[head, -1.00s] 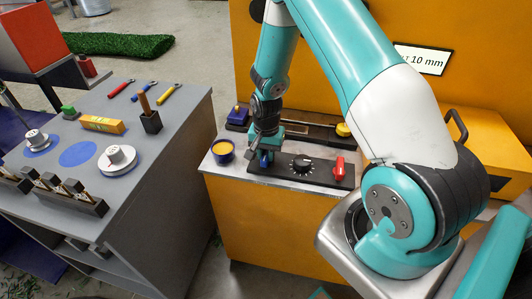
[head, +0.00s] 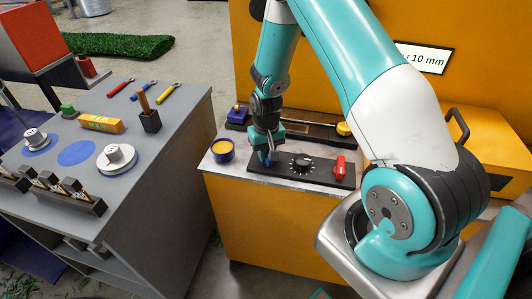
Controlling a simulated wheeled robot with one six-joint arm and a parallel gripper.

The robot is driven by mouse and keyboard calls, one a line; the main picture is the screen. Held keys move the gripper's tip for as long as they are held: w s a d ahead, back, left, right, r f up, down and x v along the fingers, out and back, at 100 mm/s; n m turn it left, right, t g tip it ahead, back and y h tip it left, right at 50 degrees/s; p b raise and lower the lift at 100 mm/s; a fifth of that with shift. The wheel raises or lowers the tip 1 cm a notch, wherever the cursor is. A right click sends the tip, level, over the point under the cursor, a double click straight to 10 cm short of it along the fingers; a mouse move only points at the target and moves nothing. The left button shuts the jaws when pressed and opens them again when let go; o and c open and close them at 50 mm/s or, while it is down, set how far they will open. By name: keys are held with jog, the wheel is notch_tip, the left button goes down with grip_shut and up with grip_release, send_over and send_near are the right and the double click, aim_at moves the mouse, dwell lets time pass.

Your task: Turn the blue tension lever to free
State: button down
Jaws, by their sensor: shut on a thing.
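The blue tension lever (head: 264,157) is at the left end of the black control panel (head: 325,178) on the yellow machine. My gripper (head: 267,156) points down over it and is shut on it. The gripper and wrist hide most of the lever, so its exact angle and its markings cannot be read.
A blue cup with yellow contents (head: 222,151) is close on the left. A grey bench (head: 150,190) with tools and spools stands further left.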

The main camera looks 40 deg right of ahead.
aim_at(267, 152)
jog(key=n, duration=0.5)
jog(key=shift+s+n, duration=0.1)
jog(key=shift+n, duration=0.2)
jog(key=n, duration=0.5)
jog(key=shift+b, duration=0.35)
jog(key=shift+n, duration=0.3)
jog(key=c, duration=1)
grip_release()
notch_tip(267, 152, up, 18)
jog(key=shift+f+b, duration=0.25)
jog(key=shift+b, duration=0.3)
